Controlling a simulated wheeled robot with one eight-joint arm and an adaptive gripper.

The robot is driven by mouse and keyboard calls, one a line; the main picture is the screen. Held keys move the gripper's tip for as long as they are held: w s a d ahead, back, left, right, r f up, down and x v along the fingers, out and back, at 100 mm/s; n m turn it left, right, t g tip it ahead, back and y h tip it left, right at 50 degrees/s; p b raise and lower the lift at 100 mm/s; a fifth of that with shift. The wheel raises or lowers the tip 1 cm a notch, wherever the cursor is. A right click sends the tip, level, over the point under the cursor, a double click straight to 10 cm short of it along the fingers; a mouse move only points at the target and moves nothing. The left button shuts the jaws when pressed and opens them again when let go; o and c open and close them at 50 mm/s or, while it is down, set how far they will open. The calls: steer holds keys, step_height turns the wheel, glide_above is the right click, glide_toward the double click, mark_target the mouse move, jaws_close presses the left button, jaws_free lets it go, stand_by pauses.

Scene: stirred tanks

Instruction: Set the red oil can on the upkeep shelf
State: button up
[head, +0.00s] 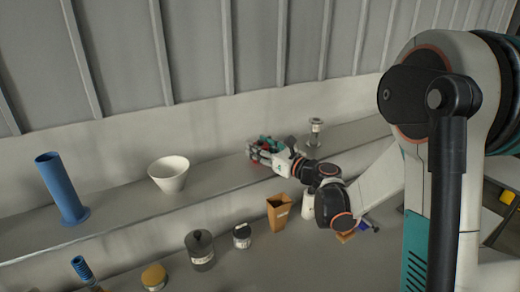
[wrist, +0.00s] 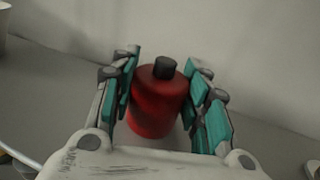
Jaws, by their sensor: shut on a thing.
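The red oil can (wrist: 155,106) has a rounded shoulder and a black cap, and stands upright between the teal finger pads in the wrist view. My gripper (wrist: 160,98) is shut on it, with one finger on each side. In the head view my gripper (head: 266,149) is over the raised back shelf (head: 225,180), and the can is mostly hidden by the fingers. Whether the can's base touches the shelf I cannot tell.
On the shelf stand a blue cylinder (head: 61,188), a white bowl (head: 169,173) to the left and a small metal flanged piece (head: 316,131) to the right. Below are a lidded grey pot (head: 200,250), a small jar (head: 242,236) and a brown open box (head: 279,212).

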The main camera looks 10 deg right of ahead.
steer(key=shift+s+r, duration=0.1)
steer(key=o, duration=1.1)
steer(key=v, duration=1.2)
